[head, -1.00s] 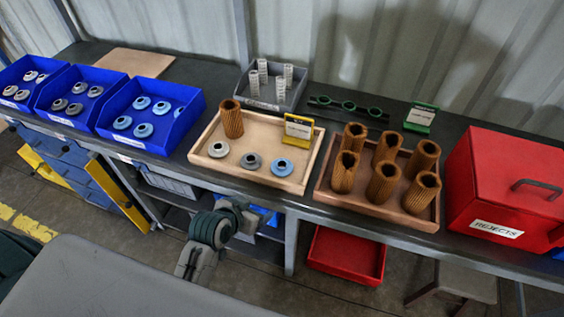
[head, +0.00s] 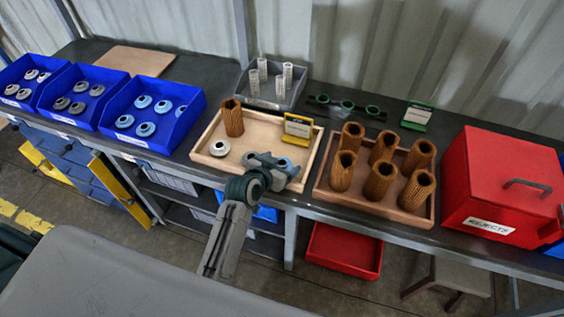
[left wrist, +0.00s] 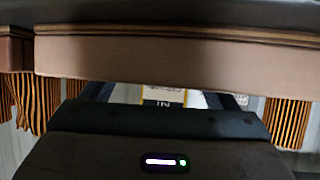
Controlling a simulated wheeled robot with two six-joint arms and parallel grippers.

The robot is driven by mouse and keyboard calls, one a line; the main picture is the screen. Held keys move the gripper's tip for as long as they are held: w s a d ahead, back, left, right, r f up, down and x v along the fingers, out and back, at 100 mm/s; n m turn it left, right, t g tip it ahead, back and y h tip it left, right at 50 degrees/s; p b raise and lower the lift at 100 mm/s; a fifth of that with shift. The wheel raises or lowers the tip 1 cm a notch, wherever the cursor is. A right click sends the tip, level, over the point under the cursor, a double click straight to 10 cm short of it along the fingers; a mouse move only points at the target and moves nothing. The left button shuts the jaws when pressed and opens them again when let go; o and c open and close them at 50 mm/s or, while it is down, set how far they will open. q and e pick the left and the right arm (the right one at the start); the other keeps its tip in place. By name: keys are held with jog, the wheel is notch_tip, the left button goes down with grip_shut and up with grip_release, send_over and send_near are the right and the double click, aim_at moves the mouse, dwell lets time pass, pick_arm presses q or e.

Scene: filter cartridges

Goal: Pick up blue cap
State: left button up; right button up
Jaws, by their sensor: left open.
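On the wooden tray (head: 207,128), a blue cap (head: 284,163) sits near the front right corner, mostly hidden by my left gripper. My left gripper (head: 275,162) is open over the tray's front edge, at the blue cap; I cannot tell whether it touches. In the left wrist view, the open fingers (left wrist: 166,98) reach under the tray edge as pictured, and no cap can be made out between them. More blue caps (head: 145,130) lie in the right blue bin (head: 185,122). My right gripper is not in view.
A white cap (head: 219,148), a brown filter (head: 233,119) and a yellow sign (head: 298,127) stand on the same tray. A second tray (head: 375,205) with several brown filters is to the right, then a red rejects box (head: 500,180). A grey bin (head: 272,97) stands behind.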

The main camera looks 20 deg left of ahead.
pick_arm(q)
jog(key=shift+w+d+f, duration=0.15)
jog(key=shift+w+f, duration=0.2)
jog(key=shift+w, duration=0.2)
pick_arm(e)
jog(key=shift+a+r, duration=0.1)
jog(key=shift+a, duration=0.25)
pick_arm(q)
jog(key=c, duration=1.2)
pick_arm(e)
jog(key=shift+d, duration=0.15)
